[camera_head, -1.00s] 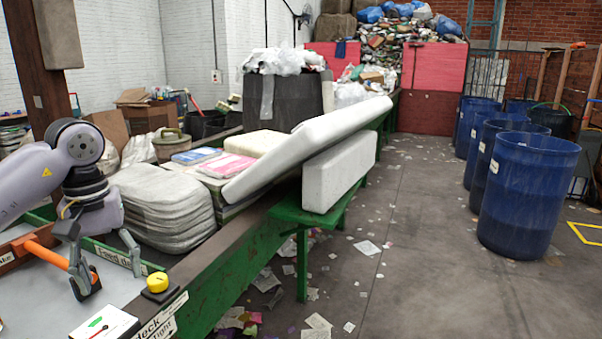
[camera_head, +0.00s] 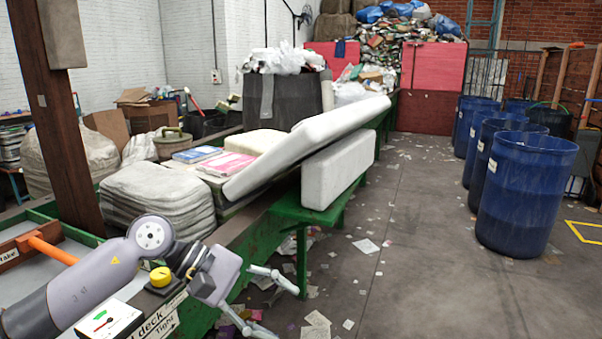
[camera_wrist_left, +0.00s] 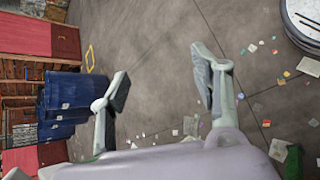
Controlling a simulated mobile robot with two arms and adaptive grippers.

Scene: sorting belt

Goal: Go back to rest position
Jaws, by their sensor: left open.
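My left gripper (camera_head: 280,308) is open and empty. In the head view it hangs past the green edge of the deck, above the floor, with its two fingers spread to the right. In the left wrist view my left gripper (camera_wrist_left: 163,85) shows both fingers apart with only bare floor between them. My left arm crosses the lower left of the head view. My right gripper is in neither view.
An orange lever (camera_head: 50,248), partly behind my arm, a yellow button (camera_head: 160,277) and a white switch box (camera_head: 108,322) are close to my left arm. Pale blocks (camera_head: 335,177) lie on the green frame. Blue barrels (camera_head: 525,195) stand right.

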